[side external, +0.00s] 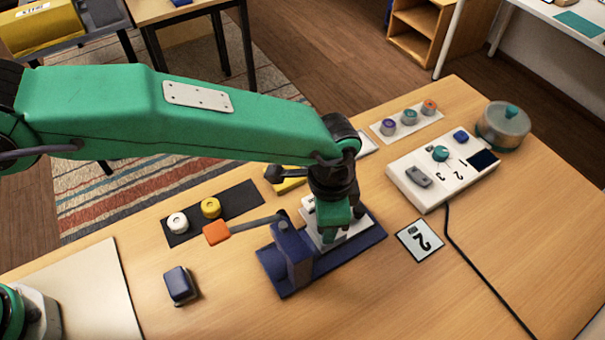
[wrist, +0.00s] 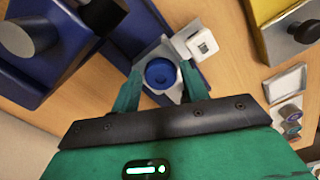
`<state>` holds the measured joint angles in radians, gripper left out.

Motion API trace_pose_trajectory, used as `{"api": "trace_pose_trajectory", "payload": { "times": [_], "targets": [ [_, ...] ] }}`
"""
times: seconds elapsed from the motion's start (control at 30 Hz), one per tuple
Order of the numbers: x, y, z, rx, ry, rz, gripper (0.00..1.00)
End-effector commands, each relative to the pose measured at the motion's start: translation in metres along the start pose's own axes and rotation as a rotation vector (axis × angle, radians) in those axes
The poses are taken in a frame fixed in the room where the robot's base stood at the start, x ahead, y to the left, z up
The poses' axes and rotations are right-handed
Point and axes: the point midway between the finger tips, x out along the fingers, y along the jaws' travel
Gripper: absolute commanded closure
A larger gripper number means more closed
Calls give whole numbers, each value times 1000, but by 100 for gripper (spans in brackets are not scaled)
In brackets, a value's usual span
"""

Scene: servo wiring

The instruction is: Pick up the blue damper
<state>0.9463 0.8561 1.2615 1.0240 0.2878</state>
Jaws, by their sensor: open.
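A round blue piece (wrist: 160,73), which looks like the blue damper, sits on a pale grey-white seat between my fingers in the wrist view. My gripper (wrist: 161,88) is open, with one finger on each side of it; I cannot tell whether either finger touches it. In the side view my gripper (side external: 332,232) points down over the white block (side external: 312,228) on the blue fixture (side external: 290,262), and hides the blue piece.
The fixture has a lever with an orange handle (side external: 216,232). A dark blue block (side external: 180,285) lies at front left. A dark mat (side external: 238,202) holds white and yellow pieces.

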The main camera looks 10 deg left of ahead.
Motion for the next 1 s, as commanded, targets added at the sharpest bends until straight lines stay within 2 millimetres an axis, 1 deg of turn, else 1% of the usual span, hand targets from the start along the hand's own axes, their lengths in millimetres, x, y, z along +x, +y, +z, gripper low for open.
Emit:
{"api": "trace_pose_trajectory", "payload": {
  "times": [0.03, 0.07, 0.2, 0.23, 0.5, 0.67, 0.87, 1.0],
  "targets": [
    [0, 0, 0, 0, 0, 0, 55],
    [0, 0, 0, 0, 0, 0, 59],
    [0, 0, 0, 0, 0, 0, 87],
    [0, 0, 0, 0, 0, 0, 89],
    [-1, 0, 0, 0, 1, 0, 89],
    [-8, 0, 0, 0, 2, -1, 89],
    [-29, 0, 0, 0, 3, -1, 89],
    [-51, 0, -1, 0, 4, -1, 89]
  ]
}}
